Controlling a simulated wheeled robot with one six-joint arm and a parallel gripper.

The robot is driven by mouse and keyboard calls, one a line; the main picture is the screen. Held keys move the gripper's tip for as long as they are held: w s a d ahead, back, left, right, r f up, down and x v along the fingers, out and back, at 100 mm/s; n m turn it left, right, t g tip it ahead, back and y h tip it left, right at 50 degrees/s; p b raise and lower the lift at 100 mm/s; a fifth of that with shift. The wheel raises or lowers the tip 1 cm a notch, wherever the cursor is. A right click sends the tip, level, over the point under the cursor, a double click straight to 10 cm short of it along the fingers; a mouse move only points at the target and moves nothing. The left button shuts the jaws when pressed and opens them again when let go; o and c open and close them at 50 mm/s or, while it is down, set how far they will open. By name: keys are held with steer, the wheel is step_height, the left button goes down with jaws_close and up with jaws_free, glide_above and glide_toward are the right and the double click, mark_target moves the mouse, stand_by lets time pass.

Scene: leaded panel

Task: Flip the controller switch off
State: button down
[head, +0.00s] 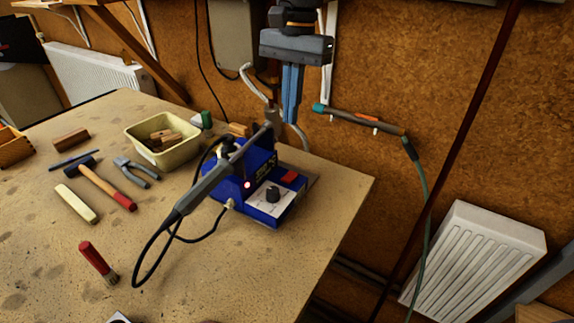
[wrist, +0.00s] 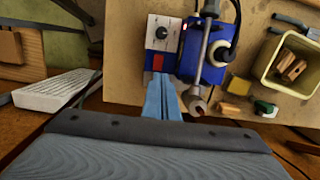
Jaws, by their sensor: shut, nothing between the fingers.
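The controller (head: 262,207) is a blue soldering station near the right edge of the bench. It has a black knob on a white panel and a glowing red light on its front. Its red switch (head: 290,176) sits on the top right; whether it is tipped on or off is too small to tell. In the wrist view the switch (wrist: 158,62) shows just beyond my fingertips. My gripper (head: 290,118) points down, shut and empty, above and behind the switch, apparently apart from it. The fingertips also show in the wrist view (wrist: 163,82).
The soldering iron (head: 210,182) leans in its holder left of the controller, its cable looping over the bench (head: 190,270). A cream tub (head: 163,133) with wood blocks stands farther left, near pliers and a hammer. A handle-like tool with a green cable (head: 358,119) hangs behind right.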

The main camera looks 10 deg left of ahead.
mark_target(286, 178)
steer(key=shift+f, duration=0.1)
steer(key=f+p, duration=0.1)
steer(key=f, duration=0.3)
steer(key=s+f+p, duration=0.1)
steer(key=f, duration=0.4)
steer(key=f+p, duration=0.2)
steer(key=f, duration=0.2)
steer(key=shift+s+a+f, duration=0.3)
steer(key=shift+f, duration=0.1)
